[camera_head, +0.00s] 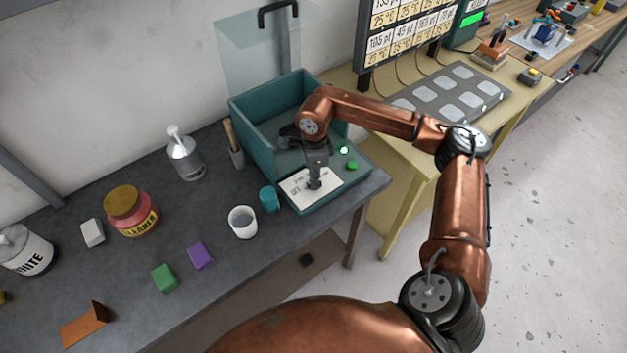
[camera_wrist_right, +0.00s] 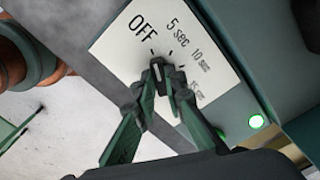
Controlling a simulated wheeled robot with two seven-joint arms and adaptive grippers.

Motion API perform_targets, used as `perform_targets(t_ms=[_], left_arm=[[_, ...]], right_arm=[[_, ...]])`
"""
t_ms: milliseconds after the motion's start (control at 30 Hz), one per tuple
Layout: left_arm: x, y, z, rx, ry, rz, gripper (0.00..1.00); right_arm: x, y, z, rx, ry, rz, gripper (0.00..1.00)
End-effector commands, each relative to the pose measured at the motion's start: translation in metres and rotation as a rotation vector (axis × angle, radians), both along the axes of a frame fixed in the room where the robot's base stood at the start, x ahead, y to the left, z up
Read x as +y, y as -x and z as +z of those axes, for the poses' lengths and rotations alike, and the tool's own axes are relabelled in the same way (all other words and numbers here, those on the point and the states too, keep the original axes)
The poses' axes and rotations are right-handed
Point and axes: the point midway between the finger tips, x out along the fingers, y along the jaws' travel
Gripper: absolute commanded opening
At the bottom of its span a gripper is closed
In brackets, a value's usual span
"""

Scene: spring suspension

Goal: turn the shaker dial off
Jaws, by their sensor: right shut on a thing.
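The shaker (camera_head: 262,135) is a teal open box with a sloped front panel, at the right end of the dark bench. Its white label (camera_head: 296,192) also shows in the right wrist view (camera_wrist_right: 115,45), with OFF, 5 sec, 10 sec and a partly hidden mark. My right gripper (camera_head: 315,184) reaches down onto this label. In the right wrist view its fingers are shut on the small dark dial (camera_wrist_right: 157,71). The dial's pale line shows between the fingertips, but I cannot tell surely which mark it points at. The gripper hides the dial in the head view. My left gripper is out of view.
A green lamp (camera_head: 344,150) glows on the panel beside a green button (camera_head: 352,165). A teal cup (camera_head: 269,199) and a white cup (camera_head: 242,222) stand close to the panel's left. Bottles, a red jar (camera_head: 131,211) and coloured blocks stand further left.

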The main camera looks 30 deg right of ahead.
Motion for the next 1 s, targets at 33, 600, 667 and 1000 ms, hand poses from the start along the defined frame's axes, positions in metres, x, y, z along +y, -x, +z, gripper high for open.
perform_targets(t_ms=[33,600,667,1000], left_arm=[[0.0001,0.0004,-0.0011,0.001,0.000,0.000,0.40],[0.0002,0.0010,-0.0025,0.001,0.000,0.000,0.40],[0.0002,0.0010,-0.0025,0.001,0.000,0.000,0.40],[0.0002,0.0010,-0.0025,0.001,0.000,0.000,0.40]], right_arm=[[-0.0009,-0.0005,0.0001,-0.001,0.002,0.016,0.00],[-0.0009,-0.0006,0.0011,-0.001,0.002,0.077,0.00],[-0.0009,-0.0007,0.0011,-0.002,0.002,0.076,0.00],[-0.0004,-0.0005,0.0006,-0.001,0.000,0.077,0.28]])
